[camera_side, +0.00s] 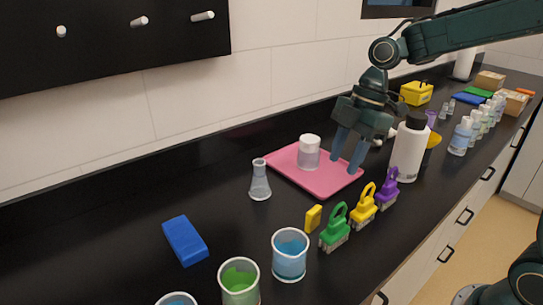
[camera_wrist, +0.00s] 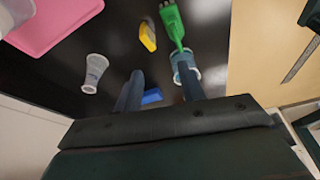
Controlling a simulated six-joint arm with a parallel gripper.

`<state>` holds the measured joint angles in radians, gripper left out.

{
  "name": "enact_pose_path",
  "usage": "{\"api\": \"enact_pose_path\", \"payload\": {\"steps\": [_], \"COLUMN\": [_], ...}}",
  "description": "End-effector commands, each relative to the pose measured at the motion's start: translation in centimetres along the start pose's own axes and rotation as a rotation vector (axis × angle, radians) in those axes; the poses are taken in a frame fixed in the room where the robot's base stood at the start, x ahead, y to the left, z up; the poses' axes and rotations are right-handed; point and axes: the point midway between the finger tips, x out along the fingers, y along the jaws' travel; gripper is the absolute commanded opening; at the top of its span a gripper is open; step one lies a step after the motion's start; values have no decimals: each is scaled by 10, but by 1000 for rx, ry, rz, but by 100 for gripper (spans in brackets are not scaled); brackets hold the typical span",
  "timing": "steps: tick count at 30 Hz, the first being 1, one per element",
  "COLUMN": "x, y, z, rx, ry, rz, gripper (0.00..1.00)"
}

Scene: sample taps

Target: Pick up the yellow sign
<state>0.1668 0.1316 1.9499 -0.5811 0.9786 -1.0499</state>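No thing is clearly readable as a sign. A small yellow block (camera_side: 313,218) stands on the black counter between the pink tray and the green brush; it also shows near the top of the wrist view (camera_wrist: 147,36), with a grey side. A yellow piece (camera_side: 434,140) shows partly behind the white bottle; its shape is mostly hidden. My gripper (camera_side: 348,152) points down above the right part of the pink tray, its fingers apart with nothing between them. The fingers also show apart in the wrist view (camera_wrist: 160,88).
The pink tray (camera_side: 330,187) holds a white-lidded jar (camera_side: 309,153). A white bottle (camera_side: 408,150) stands close right of my gripper. Green (camera_side: 335,230), yellow (camera_side: 363,206) and purple (camera_side: 387,190) brushes line the front. A flask (camera_side: 260,182), blue block (camera_side: 185,241) and cups (camera_side: 289,257) stand left.

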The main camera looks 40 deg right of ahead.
Motion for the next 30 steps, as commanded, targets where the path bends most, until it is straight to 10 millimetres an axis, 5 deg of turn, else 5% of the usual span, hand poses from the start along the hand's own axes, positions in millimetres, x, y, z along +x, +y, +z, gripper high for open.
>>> {"api": "enact_pose_path", "payload": {"steps": [11, 23, 30], "x": [35, 42, 69], "y": [36, 38, 33], "z": [9, 9, 8], "rx": [-289, -315, -315], "ry": [72, 81, 80], "rz": [-103, -112, -115], "gripper": [40, 40, 40]}}
